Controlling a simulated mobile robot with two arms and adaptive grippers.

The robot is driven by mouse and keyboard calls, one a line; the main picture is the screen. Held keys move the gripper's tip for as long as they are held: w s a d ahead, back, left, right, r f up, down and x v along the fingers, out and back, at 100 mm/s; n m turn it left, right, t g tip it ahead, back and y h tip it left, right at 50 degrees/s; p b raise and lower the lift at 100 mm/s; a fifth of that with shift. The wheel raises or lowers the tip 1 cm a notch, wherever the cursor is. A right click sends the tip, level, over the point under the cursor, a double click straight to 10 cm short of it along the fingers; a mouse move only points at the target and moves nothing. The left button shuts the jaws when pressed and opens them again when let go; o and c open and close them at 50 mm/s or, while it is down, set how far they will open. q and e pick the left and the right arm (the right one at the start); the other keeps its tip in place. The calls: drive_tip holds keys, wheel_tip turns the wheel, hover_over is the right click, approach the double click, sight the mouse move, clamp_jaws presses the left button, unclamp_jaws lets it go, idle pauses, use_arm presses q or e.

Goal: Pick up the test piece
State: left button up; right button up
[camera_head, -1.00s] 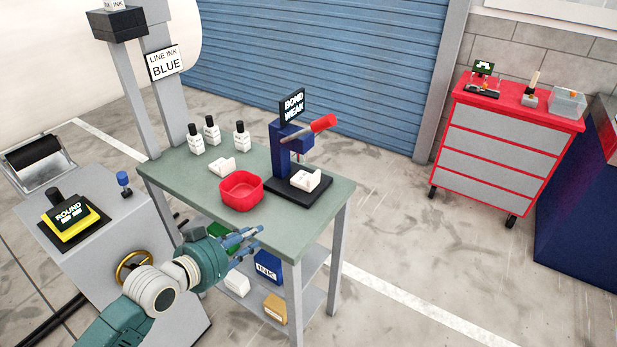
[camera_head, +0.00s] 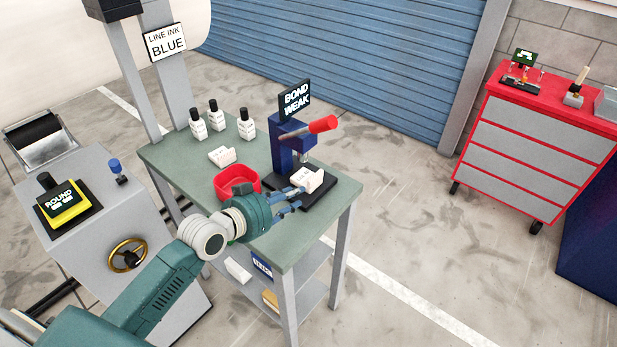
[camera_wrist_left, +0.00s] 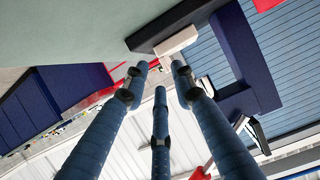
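A white block-shaped piece (camera_head: 309,178), which looks like the test piece, sits on the black base of the blue press (camera_head: 289,158) under a "BOND WEAK" sign. In the left wrist view the pale piece (camera_wrist_left: 177,41) lies just beyond my fingertips. My left gripper (camera_head: 295,200) reaches over the table's front edge towards the piece from the lower left. Its three blue fingers (camera_wrist_left: 160,75) are spread with nothing between them. Whether a fingertip touches the piece I cannot tell. A similar white piece (camera_head: 222,156) lies further back on the table. My right gripper is not in view.
The press's red-tipped lever (camera_head: 322,124) sticks out above the piece. A grey machine (camera_head: 95,230) stands left.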

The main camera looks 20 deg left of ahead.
sight(310, 186)
use_arm(q)
drive_tip(key=shift+w+d+f, duration=0.1)
drive_tip(key=shift+w+d, duration=0.05)
drive_tip(key=shift+w, duration=0.2)
drive_tip(key=w+p, duration=0.1)
drive_tip(key=w+d+p, duration=0.1)
drive_tip(key=w, duration=0.1)
drive_tip(key=shift+w+d, duration=0.1)
drive_tip(key=shift+w, duration=0.05)
drive_tip(key=shift+x, duration=0.9)
drive_tip(key=shift+w+f, duration=0.1)
drive_tip(key=shift+f, duration=0.2)
clamp_jaws()
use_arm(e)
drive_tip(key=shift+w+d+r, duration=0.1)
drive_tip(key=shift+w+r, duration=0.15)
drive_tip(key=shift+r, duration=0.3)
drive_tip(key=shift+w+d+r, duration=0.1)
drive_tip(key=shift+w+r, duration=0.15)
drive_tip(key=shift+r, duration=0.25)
